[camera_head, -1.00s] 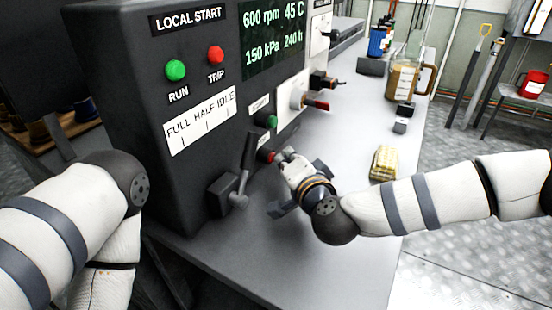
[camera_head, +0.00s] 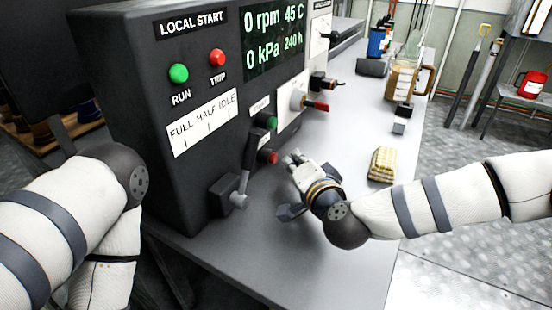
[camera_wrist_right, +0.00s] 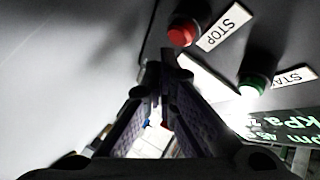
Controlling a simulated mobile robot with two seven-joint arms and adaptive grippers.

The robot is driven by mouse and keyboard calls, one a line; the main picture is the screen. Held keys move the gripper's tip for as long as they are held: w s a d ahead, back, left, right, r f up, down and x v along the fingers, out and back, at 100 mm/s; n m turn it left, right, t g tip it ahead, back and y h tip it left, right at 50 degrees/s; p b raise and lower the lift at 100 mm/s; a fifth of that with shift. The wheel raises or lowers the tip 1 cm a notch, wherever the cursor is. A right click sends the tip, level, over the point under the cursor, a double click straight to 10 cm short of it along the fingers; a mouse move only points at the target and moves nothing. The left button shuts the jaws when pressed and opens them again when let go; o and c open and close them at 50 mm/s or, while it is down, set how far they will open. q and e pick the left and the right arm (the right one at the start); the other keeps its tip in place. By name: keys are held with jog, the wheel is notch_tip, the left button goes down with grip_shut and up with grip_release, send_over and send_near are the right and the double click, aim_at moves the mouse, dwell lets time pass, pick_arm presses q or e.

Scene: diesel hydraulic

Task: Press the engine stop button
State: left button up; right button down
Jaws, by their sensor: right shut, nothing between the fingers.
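The red engine stop button (camera_head: 268,157) sits low on the front of the dark control panel (camera_head: 140,110), below a green button (camera_head: 268,122). In the right wrist view the red button (camera_wrist_right: 183,33) is beside a STOP label (camera_wrist_right: 223,27). My right gripper (camera_head: 292,160) is shut and empty, a short gap to the right of the red button and not touching it. In the wrist view its fingers (camera_wrist_right: 166,75) close together below the button. The display (camera_head: 274,35) reads 0 rpm and 0 kPa. My left gripper is not visible; only my left arm shows.
A throttle lever (camera_head: 240,190) stands left of the red button. A red-handled switch (camera_head: 316,105) is mounted farther along the panel. A yellow sponge-like block (camera_head: 382,164), a jug (camera_head: 402,80) and a small dark block (camera_head: 400,125) rest on the grey bench (camera_head: 350,270).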

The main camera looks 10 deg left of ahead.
jog(key=d, duration=0.1)
jog(key=s+d, duration=0.1)
jog(key=d+p, duration=0.1)
jog(key=d, duration=0.1)
jog(key=shift+s+r, duration=0.2)
jog(key=shift+s, duration=0.1)
jog(key=shift+s+d+f, duration=0.15)
jog(key=shift+d, duration=0.15)
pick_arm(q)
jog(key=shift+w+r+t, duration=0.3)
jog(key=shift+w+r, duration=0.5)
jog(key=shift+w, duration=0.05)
pick_arm(e)
jog(key=shift+f, duration=0.1)
